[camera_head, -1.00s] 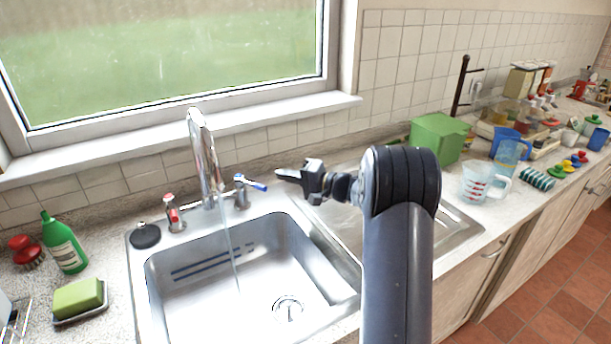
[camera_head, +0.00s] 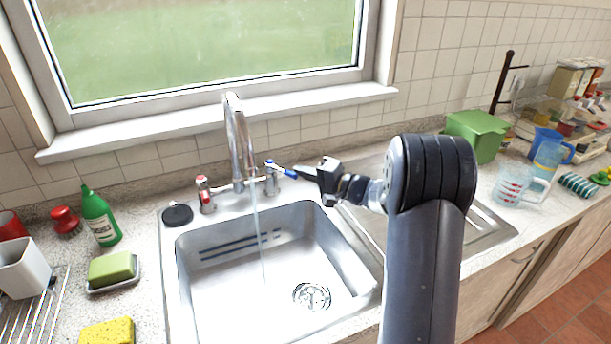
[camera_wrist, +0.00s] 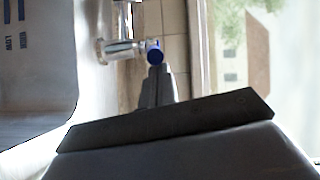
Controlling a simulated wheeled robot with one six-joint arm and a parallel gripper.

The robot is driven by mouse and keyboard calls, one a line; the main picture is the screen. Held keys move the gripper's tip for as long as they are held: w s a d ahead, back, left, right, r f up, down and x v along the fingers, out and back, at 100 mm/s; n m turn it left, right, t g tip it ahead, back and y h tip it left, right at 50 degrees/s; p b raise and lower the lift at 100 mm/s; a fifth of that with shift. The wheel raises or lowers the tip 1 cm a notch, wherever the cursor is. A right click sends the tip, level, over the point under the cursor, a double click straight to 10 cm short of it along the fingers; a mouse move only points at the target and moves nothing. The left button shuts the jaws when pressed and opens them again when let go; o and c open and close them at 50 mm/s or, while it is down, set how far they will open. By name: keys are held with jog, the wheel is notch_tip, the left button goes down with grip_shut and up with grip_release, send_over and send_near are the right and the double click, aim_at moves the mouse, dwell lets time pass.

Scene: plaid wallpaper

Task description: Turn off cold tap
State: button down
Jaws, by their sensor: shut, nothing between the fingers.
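The cold tap (camera_head: 271,181) is the chrome valve with a blue-marked lever (camera_head: 281,170), right of the tall spout (camera_head: 238,140). Water runs from the spout into the steel sink (camera_head: 225,300). The lever points right, toward my gripper. My gripper (camera_head: 298,171) is shut and empty, its tips at or very close to the lever's end; I cannot tell whether they touch. In the wrist view the lever's round blue end (camera_wrist: 155,56) shows just beyond the shut fingertips (camera_wrist: 158,68). The red-marked hot tap (camera_head: 204,195) stands left of the spout.
A black plug (camera_head: 177,214), green bottle (camera_head: 100,216) and green soap on a dish (camera_head: 112,268) are left of the sink. A green box (camera_head: 477,135) and measuring jug (camera_head: 515,186) stand at right. The window sill (camera_head: 215,121) runs behind the taps.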

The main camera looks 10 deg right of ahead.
jog(key=s+a+m+t+h+b, duration=0.1)
jog(key=b, duration=0.4)
jog(key=s+a+m+t+h+b, duration=0.1)
jog(key=a+b, duration=0.1)
jog(key=b, duration=0.3)
jog(key=shift+s+a+f+h, duration=0.1)
jog(key=shift+s+f+h, duration=0.05)
jog(key=shift+h, duration=0.25)
jog(key=w+d+b+v, duration=0.1)
jog(key=d+b+v, duration=0.1)
jog(key=v, duration=0.9)
jog(key=shift+d+r, duration=0.25)
jog(key=shift+r, duration=0.05)
jog(key=shift+w, duration=0.15)
